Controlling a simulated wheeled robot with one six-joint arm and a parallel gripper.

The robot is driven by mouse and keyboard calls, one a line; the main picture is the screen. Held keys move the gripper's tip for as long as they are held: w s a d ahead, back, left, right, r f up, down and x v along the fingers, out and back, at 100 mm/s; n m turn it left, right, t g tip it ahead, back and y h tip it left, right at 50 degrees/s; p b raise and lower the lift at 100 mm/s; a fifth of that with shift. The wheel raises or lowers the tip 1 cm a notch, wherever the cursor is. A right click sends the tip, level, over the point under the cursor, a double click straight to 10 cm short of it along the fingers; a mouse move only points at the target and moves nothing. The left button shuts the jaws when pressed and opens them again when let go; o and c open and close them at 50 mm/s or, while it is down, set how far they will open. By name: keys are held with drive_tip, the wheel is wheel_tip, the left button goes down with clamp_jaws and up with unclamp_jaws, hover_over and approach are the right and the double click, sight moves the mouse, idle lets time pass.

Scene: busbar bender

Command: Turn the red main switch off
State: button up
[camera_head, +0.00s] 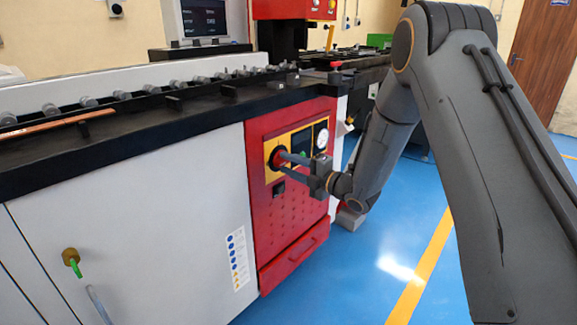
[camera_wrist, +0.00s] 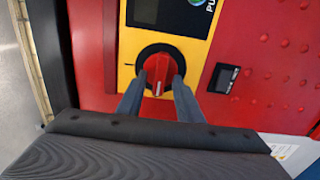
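The red main switch (camera_wrist: 157,72) is a round knob with a raised grip on a black base and yellow plate. In the wrist view a white mark shows at the lower end of its grip. My gripper (camera_wrist: 159,82) has one finger on each side of the knob, with the tips very close to its sides. Whether the fingers press on the knob I cannot tell. In the head view my gripper (camera_head: 281,158) points left at the switch on the red front panel (camera_head: 290,215), and the fingers partly hide the switch.
A pressure gauge (camera_head: 322,138) and a small black rocker switch (camera_head: 279,187) sit near the main switch. The black machine table (camera_head: 140,140) overhangs the panel at the top. The blue floor (camera_head: 380,265) right of the machine is mostly clear.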

drive_tip(key=v, duration=0.7)
drive_tip(key=shift+s+d, duration=0.25)
drive_tip(key=shift+d, duration=0.05)
drive_tip(key=s+d+r+m+g+h, duration=0.25)
drive_tip(key=s+d+m+h, duration=0.6)
drive_tip(key=m+h, duration=0.5)
drive_tip(key=s+r+m+g+p, duration=0.1)
drive_tip(key=s+m+g, duration=0.4)
drive_tip(key=s, duration=1.1)
drive_tip(key=s+r+m+g, duration=0.3)
drive_tip(key=s+m, duration=0.5)
drive_tip(key=s, duration=0.8)
drive_tip(key=d+r+m+p, duration=0.2)
drive_tip(key=d+r+p, duration=0.5)
drive_tip(key=p, duration=0.9)
drive_tip(key=shift+w+d+h, duration=0.35)
drive_tip(key=shift+d, duration=0.5)
